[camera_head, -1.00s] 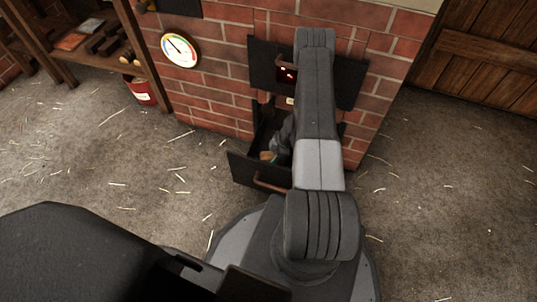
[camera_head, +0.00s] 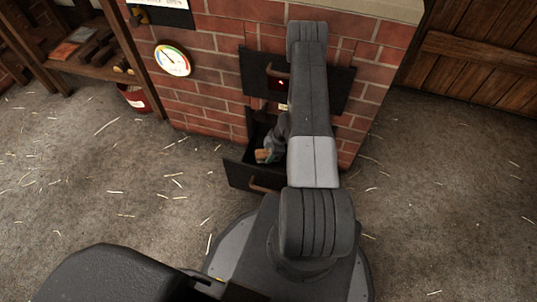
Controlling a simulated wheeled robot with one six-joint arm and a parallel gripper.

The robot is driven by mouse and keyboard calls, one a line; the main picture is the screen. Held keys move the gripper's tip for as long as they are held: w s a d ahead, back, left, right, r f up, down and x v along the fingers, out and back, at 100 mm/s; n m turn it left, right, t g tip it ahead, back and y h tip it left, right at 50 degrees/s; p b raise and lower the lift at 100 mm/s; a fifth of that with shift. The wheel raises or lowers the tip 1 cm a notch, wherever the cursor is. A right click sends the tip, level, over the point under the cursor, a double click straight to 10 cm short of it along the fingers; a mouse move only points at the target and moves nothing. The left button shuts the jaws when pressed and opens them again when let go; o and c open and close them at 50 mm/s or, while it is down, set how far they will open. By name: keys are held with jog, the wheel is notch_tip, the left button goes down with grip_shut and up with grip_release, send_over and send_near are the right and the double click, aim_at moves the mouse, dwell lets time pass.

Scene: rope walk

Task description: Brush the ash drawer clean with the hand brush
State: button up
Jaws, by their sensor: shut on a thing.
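The black ash drawer (camera_head: 247,176) is pulled out at the foot of the brick furnace, with a copper-coloured handle on its front. My gripper (camera_head: 270,150) is down inside the drawer, partly hidden by my own arm. It is shut on the hand brush (camera_head: 262,155), of which a small brown wooden part shows near the drawer's front wall. The bristles and any ash on the drawer floor are too small or hidden to make out.
The dark fire door (camera_head: 257,72) with a red glow stands above the drawer. A round gauge (camera_head: 173,59) hangs on the bricks to the left. A red bucket (camera_head: 134,98) stands by the wooden shelf (camera_head: 84,66). Straw-strewn floor is open on both sides.

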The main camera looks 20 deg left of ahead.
jog(key=shift+r, duration=0.25)
jog(key=shift+r+p, duration=1.2)
jog(key=shift+r, duration=0.3)
